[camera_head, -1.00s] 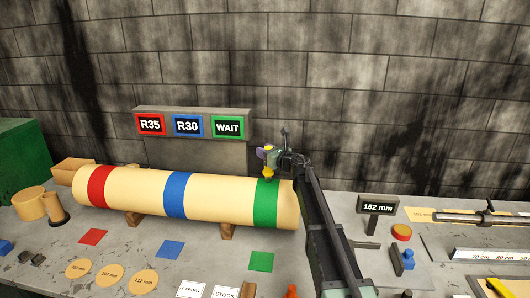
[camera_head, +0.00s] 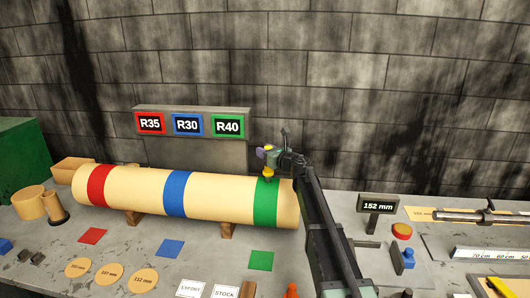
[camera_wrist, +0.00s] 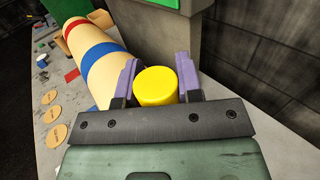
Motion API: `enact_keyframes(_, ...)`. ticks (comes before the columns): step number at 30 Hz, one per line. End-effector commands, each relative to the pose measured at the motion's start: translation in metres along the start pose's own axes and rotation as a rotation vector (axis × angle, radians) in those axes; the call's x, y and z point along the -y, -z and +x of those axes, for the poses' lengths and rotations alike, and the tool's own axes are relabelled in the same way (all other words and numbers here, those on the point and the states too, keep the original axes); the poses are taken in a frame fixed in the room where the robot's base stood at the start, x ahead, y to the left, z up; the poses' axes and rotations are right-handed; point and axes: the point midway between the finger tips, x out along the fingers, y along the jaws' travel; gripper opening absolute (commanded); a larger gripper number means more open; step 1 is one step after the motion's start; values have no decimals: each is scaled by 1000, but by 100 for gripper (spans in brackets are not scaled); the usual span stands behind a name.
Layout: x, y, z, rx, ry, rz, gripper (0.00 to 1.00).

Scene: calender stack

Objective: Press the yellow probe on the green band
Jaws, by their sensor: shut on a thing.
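The yellow probe (camera_wrist: 156,86) is between the purple fingers of my gripper (camera_wrist: 155,82) in the wrist view, and the gripper is shut on it. In the head view the probe's lower end (camera_head: 268,175) is at the top of the green band (camera_head: 265,203), and it appears to touch it. The green band wraps the right end of the cream roll (camera_head: 220,196). The display above the roll reads R35 in red (camera_head: 150,123), R30 in blue (camera_head: 188,125) and R40 in green (camera_head: 228,126).
A red band (camera_head: 97,186) and a blue band (camera_head: 175,195) ring the roll to the left. Coloured squares, round discs and white cards lie on the table in front. A sign reading 152 mm (camera_head: 378,206) and a red button (camera_head: 402,231) stand to the right.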

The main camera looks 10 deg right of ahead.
Motion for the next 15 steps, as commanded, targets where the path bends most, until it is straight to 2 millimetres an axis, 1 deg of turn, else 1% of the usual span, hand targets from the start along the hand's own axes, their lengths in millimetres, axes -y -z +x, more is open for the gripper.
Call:
enact_keyframes(12, 0, 1, 0, -2, -1, -1, 9)
enact_keyframes(15, 0, -4, 0, -2, -1, -1, 9)
